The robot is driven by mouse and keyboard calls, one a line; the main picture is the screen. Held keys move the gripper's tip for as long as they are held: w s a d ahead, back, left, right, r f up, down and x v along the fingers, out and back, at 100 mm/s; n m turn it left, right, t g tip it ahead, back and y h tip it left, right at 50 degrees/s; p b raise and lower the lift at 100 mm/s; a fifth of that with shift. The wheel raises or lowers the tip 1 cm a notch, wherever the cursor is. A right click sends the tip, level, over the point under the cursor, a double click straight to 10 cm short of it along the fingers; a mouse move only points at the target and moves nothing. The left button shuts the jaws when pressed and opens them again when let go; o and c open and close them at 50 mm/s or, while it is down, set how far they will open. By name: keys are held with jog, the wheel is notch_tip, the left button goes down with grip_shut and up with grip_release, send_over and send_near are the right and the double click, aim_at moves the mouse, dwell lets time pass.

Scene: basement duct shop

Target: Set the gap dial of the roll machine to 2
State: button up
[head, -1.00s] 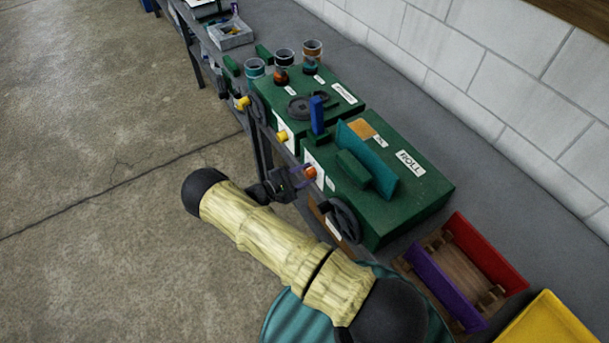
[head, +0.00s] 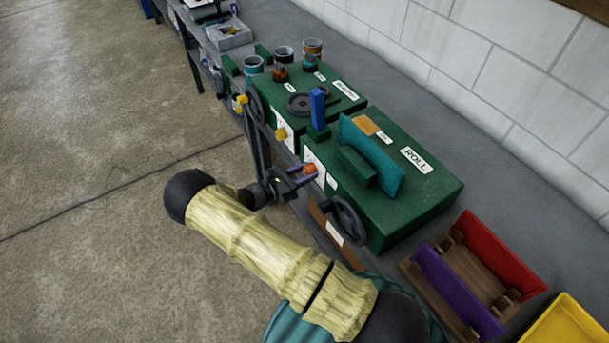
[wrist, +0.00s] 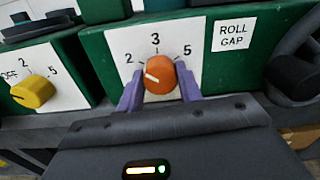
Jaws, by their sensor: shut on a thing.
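The roll machine (head: 425,192) is a green box labelled ROLL on the bench. Its gap dial (wrist: 160,74) is an orange knob on a white plate (wrist: 115,42) marked 2, 3 and 5, beside a ROLL GAP label (wrist: 233,35). The knob's white pointer line points left and slightly up, toward the 2 side; exact alignment with the mark is hard to tell. My gripper (wrist: 160,88) is shut on the dial, one purple finger on each side. In the head view, my gripper (head: 304,178) is at the machine's front face, at the orange dial (head: 310,168).
A black handwheel (head: 349,220) sits right of the dial. A neighbouring green machine (head: 345,105) has a yellow knob (wrist: 33,91), left of the dial. A purple and red wooden-bottomed bin (head: 440,290) and a yellow bin (head: 565,325) stand at the right. The floor at left is clear.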

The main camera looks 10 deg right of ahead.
jog(key=shift+n, duration=1)
jog(key=o, duration=1)
jog(key=shift+a, duration=0.1)
jog(key=shift+s+a+f+b, duration=0.1)
jog(key=shift+s+a+b, duration=0.05)
jog(key=shift+a+b, duration=0.4)
jog(key=b+v, duration=0.5)
jog(key=v, duration=1.1)
